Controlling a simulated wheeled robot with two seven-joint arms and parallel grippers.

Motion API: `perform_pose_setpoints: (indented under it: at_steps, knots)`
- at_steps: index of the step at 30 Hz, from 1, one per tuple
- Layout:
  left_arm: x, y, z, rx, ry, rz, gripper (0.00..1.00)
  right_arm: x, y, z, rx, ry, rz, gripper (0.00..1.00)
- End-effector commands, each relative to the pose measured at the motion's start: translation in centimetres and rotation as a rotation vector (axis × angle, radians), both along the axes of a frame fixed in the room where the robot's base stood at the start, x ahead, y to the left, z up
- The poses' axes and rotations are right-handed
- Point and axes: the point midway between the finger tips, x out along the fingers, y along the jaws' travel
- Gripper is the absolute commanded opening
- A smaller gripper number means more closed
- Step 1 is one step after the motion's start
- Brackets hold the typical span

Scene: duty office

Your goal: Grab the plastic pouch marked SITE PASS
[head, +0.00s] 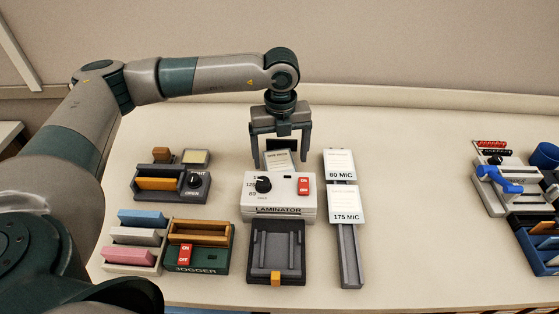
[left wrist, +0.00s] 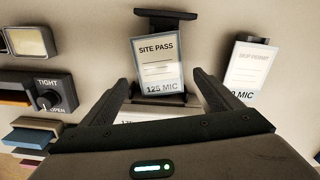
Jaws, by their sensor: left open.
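The plastic pouch marked SITE PASS (left wrist: 158,65) rests on a dark holder (left wrist: 165,22) behind the laminator, with a 125 MIC label at its lower edge. In the head view the pouch (head: 279,160) shows small between the fingers. My left gripper (head: 281,163) points down over it, open and empty. In the left wrist view the two fingers (left wrist: 162,90) stand to either side of the pouch's lower part, apart from it. I cannot tell the exact height of the fingertips above it. My right gripper is not in view.
The laminator (head: 290,207) stands just in front of the pouch. Pouches marked 80 MIC (head: 341,165) and 175 MIC (head: 345,205) lie on a rail to the right. A jogger (head: 223,258) and a punch-like device (head: 172,185) are left. Table between rail and blue-handled device (head: 497,178) is clear.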

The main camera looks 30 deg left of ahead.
Motion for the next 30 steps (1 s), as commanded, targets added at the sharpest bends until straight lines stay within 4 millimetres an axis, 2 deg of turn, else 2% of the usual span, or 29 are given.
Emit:
perform_pose_setpoints:
  at_steps: [2,6,12,20,24,26,29,30]
  knots:
    - [-0.1,0.0,-0.9,0.001,0.005,0.0,0.84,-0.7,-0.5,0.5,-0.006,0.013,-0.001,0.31]
    - [0.0,0.0,-1.7,-0.001,0.002,-0.001,0.84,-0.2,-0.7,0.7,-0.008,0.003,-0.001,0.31]
    - [0.0,0.0,-1.8,-0.001,0.001,-0.001,0.84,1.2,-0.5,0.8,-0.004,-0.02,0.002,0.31]
    - [0.0,0.0,-1.8,-0.001,0.002,-0.001,0.84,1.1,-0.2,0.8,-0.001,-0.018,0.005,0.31]
    - [0.0,0.0,-1.8,0.0,0.002,-0.001,0.53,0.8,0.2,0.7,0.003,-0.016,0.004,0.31]
    - [0.0,0.0,-1.8,0.0,0.002,-0.001,0.41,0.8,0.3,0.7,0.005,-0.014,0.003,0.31]
    - [0.0,0.0,-1.8,0.0,0.002,-0.001,0.41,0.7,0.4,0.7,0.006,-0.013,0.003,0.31]
    - [0.0,0.0,-1.8,-0.001,0.002,-0.001,0.38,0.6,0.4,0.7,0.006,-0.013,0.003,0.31]
